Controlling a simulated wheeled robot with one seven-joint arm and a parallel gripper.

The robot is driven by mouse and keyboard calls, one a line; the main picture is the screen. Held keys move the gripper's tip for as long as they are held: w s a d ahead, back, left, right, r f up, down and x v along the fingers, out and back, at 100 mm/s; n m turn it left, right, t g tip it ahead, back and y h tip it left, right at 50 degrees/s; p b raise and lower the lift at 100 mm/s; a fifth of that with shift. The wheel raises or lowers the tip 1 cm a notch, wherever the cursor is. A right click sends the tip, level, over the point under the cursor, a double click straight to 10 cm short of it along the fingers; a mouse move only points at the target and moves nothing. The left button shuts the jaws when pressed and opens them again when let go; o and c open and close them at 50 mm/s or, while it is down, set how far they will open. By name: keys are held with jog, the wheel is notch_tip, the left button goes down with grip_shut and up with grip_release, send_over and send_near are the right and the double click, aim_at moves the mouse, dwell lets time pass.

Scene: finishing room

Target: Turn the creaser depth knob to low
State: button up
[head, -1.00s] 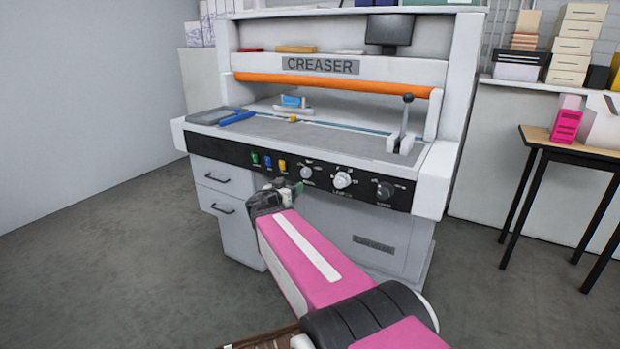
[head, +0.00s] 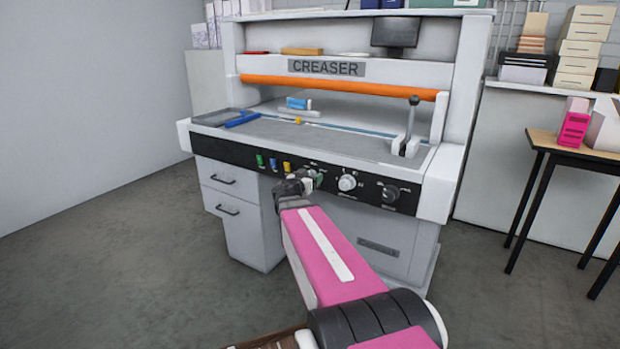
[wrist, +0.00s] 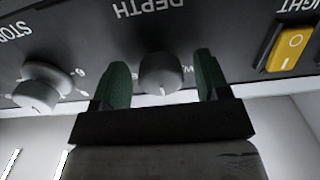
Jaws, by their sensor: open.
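The depth knob (wrist: 161,72) is a grey round knob on the black control panel, under the upside-down word DEPTH in the wrist view. Its white mark points down in that picture. My gripper (wrist: 159,77) is open, with one green finger on each side of the knob. Narrow gaps show between fingers and knob, and I see no clear contact. The small scale lettering around the knob is mostly hidden by the fingers. In the head view my gripper (head: 317,180) is at the panel and covers the depth knob.
A second knob marked STOP (wrist: 42,86) lies left of my gripper in the wrist view. A yellow light switch (wrist: 289,48) lies right. The creaser (head: 327,68) has a lever (head: 411,122) on its bed.

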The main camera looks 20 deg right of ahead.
jog(key=c, duration=0.9)
jog(key=shift+n, duration=0.3)
jog(key=n, duration=1.1)
jog(key=shift+s, duration=0.1)
jog(key=o, duration=0.9)
